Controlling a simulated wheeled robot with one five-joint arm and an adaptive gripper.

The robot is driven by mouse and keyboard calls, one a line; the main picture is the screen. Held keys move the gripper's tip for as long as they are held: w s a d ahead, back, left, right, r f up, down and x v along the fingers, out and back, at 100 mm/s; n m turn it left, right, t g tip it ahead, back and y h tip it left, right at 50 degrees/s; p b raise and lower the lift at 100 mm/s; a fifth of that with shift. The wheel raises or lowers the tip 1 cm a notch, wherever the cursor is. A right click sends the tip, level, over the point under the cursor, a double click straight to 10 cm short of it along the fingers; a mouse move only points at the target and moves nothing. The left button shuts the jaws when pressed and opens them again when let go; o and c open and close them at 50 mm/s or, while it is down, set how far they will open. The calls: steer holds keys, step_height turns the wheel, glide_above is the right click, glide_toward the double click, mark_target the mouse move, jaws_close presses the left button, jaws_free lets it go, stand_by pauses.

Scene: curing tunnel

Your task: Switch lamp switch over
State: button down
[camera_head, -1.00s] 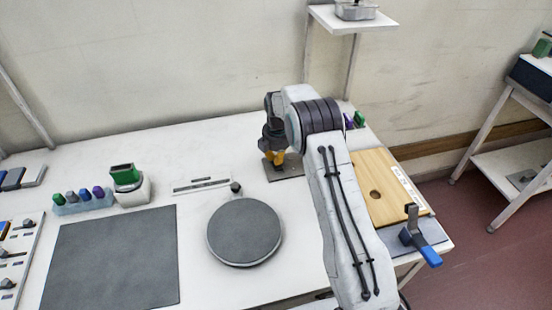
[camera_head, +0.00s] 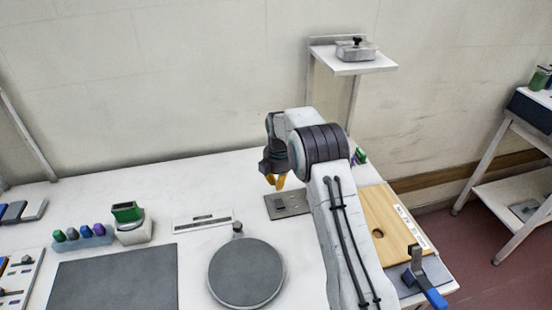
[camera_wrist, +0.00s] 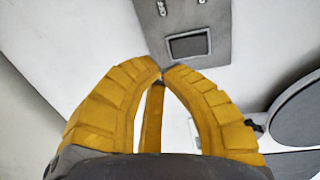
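A grey switch plate (camera_head: 302,206) lies on the white table at the back, just left of my arm. It carries a dark rectangular rocker, which I take as the lamp switch (camera_head: 280,203); the rocker also shows in the wrist view (camera_wrist: 188,46). Which way the rocker is tipped is too small to tell. My gripper (camera_head: 276,182) hangs above the plate, apart from it. In the wrist view my yellow fingers (camera_wrist: 163,72) meet at their tips with nothing seen between them, just below the rocker in the picture.
A round grey disc (camera_head: 246,272) stands in front of the plate. A labelled white strip (camera_head: 203,221) lies to the left. A wooden board (camera_head: 390,225) and a blue-handled lever (camera_head: 430,290) are on the right. A wall shelf (camera_head: 345,67) stands behind.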

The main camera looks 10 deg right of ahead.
step_height(320, 180, up, 9)
steer(key=m+g, duration=0.1)
steer(key=m, duration=1.1)
glide_above(280, 204)
step_height(280, 204, down, 7)
steer(key=shift+f, duration=0.2)
steer(key=s, duration=0.1)
steer(key=s+f+m, duration=0.1)
steer(key=s, duration=0.1)
steer(key=shift+f+m+g, duration=0.1)
steer(key=shift+m+g, duration=0.2)
steer(key=shift+g, duration=0.1)
steer(key=s, duration=0.2)
steer(key=s+m, duration=0.1)
steer(key=s, duration=0.1)
steer(key=s+r+m, duration=0.1)
steer(key=shift+s+g, duration=0.4)
steer(key=s+r+m+t, duration=0.1)
steer(key=s+r, duration=0.5)
steer(key=s, duration=0.6)
steer(key=s+r+m, duration=0.1)
steer(key=s+r, duration=0.4)
steer(key=s, duration=0.8)
step_height(280, 204, up, 7)
steer(key=s+t, duration=0.2)
steer(key=t, duration=0.2)
steer(key=shift+a+f+t, duration=0.15)
steer(key=shift+t, duration=0.15)
